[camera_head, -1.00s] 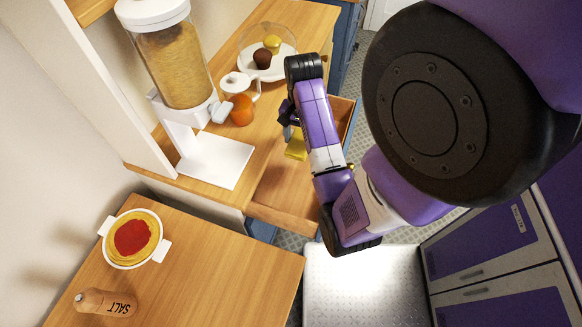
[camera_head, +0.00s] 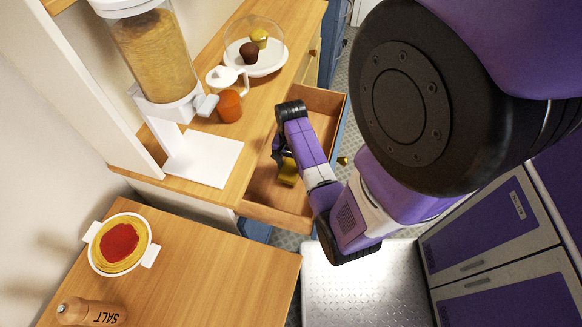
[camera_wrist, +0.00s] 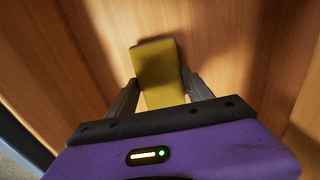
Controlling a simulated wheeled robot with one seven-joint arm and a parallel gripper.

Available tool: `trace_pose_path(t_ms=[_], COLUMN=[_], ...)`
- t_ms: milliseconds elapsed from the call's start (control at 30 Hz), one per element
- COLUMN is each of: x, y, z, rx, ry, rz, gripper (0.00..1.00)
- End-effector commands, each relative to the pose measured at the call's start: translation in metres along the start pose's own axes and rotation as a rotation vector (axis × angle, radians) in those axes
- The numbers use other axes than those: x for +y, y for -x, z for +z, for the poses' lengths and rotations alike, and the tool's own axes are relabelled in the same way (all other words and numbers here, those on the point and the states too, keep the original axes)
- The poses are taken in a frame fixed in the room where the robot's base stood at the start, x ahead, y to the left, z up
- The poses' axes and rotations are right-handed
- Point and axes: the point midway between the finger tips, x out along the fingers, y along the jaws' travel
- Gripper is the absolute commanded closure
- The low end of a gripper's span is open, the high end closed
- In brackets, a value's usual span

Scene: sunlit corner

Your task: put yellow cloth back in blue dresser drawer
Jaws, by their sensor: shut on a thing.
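The yellow cloth (camera_wrist: 158,72) is between the fingers of my gripper (camera_wrist: 163,95) in the wrist view, over a wooden surface. In the head view the cloth (camera_head: 288,170) shows as a small yellow patch beside my gripper (camera_head: 281,158), inside the outline of the open drawer (camera_head: 268,212). My gripper is shut on the cloth. The drawer has wooden inner walls and is pulled out from the blue dresser (camera_head: 257,231). My arm hides part of the drawer. I cannot tell whether the cloth touches the drawer floor.
On the dresser top stand a cereal dispenser (camera_head: 155,60), an orange jar (camera_head: 229,106), a white pot (camera_head: 222,76) and a covered plate of muffins (camera_head: 270,63). A nearer wooden table (camera_head: 200,265) holds a pasta dish (camera_head: 120,243) and a salt shaker (camera_head: 92,312).

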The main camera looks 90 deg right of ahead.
Motion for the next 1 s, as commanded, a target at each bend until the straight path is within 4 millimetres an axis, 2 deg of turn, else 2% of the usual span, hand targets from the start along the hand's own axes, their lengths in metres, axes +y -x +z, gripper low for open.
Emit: trace_pose_path(t_ms=[133, 500, 533, 633, 1000], x=[0.0, 0.0, 0.0, 0.0, 0.0], y=[-0.014, -0.018, -0.019, -0.018, -0.015], z=[0.0, 0.0, 0.0, 0.0, 0.0], rx=[0.0, 0.0, 0.0, 0.0, 0.001], ry=[0.0, 0.0, 0.0, 0.0, 0.0], rz=[0.0, 0.0, 0.0, 0.0, -0.001], gripper=[0.73, 0.73, 0.39, 0.19, 0.19])
